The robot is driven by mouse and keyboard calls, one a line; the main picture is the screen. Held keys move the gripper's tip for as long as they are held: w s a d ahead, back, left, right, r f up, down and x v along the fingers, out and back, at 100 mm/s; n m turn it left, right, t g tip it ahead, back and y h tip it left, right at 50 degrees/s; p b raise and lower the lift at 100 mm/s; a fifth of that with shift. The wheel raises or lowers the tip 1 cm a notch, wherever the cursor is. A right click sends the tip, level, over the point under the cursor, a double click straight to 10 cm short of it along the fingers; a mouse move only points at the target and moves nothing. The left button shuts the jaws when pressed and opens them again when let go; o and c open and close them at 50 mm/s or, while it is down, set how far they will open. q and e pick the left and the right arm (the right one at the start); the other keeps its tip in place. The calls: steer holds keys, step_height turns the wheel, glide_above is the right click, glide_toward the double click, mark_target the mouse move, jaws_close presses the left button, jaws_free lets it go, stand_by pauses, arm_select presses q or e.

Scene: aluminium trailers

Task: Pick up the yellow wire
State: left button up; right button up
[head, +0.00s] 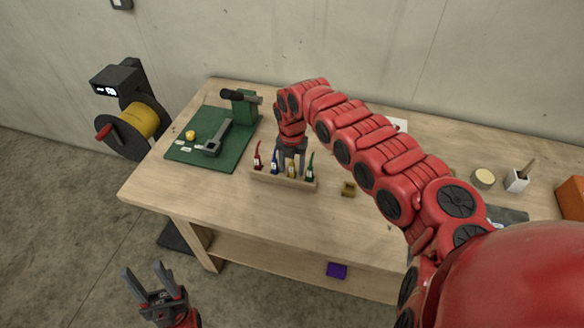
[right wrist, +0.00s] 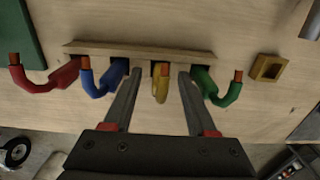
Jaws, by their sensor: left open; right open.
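The yellow wire (right wrist: 161,90) stands in a slot of a wooden rack (right wrist: 95,48), third from the left, its bent lower part hanging toward my gripper in the right wrist view. In the head view the yellow wire (head: 291,171) shows just below my right gripper (head: 291,168). My right gripper is open, and in the right wrist view its fingers (right wrist: 161,74) lie on either side of the yellow wire, with gaps to it; the depth is hard to tell. My left gripper (head: 148,268) is open and empty, low in front of the table.
Red (right wrist: 62,76), blue (right wrist: 108,78) and green wires (right wrist: 213,86) stand in the same rack; blue and green are close to my right fingers. A small wooden box (head: 348,188) is right of the rack. A green mat (head: 232,150) with tools lies left.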

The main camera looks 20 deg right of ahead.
steer(key=shift+f, duration=0.2)
jaws_close()
steer(key=shift+a+r, duration=0.1)
steer(key=shift+r, duration=0.05)
stand_by(0.3)
